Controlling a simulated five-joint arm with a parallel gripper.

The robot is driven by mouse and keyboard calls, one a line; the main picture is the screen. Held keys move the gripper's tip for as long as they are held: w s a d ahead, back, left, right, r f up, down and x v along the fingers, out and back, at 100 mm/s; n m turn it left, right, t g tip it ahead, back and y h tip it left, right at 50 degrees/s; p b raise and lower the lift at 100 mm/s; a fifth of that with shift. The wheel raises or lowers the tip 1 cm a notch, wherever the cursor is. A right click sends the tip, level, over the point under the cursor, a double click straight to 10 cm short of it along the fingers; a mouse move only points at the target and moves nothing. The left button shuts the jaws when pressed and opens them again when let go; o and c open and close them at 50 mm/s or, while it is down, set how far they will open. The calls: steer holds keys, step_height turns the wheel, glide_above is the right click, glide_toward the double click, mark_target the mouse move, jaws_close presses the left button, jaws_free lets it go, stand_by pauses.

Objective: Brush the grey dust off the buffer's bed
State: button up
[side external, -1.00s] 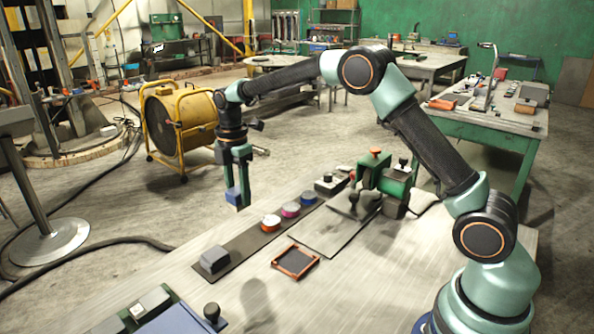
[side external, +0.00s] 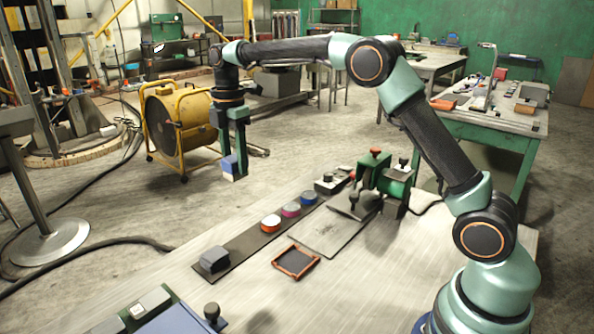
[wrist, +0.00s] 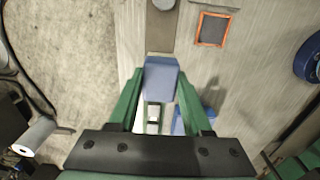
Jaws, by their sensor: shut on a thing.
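My gripper (side external: 234,160) is shut on a blue block with a pale underside (side external: 228,172). It holds the block in the air, above and apart from the bench. In the wrist view the block (wrist: 161,78) sits between the two green fingers. A green machine (side external: 386,182) with red and black knobs, seemingly the buffer, stands on the far right of the bench. A flat grey plate (side external: 318,238) lies in front of it, to the right of and below my gripper in the picture. I cannot make out dust on the plate or tell whether it is the bed.
A dark strip (side external: 243,240) carries a grey block (side external: 214,260) and orange, pink and blue round tins. An orange-framed dark square (side external: 296,262) lies beside it. A blue plate with a black knob (side external: 212,312) is at the front left. The bench front is mostly clear.

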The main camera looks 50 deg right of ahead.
steer(key=s+d+f, duration=1.2)
steer(key=s+d, duration=0.1)
steer(key=shift+s+f, duration=0.2)
steer(key=shift+f, duration=3.6)
steer(key=shift+d+f, duration=0.2)
steer(key=shift+d, duration=0.55)
jaws_close()
steer(key=shift+d, duration=4.15)
steer(key=shift+a, duration=4.65)
steer(key=shift+w+a, duration=0.25)
steer(key=shift+w, duration=0.25)
steer(key=shift+d, duration=4.95)
steer(key=shift+a, duration=4.8)
steer(key=shift+a+r, duration=0.15)
steer(key=shift+a, duration=0.05)
step_height(320, 180, up, 8)
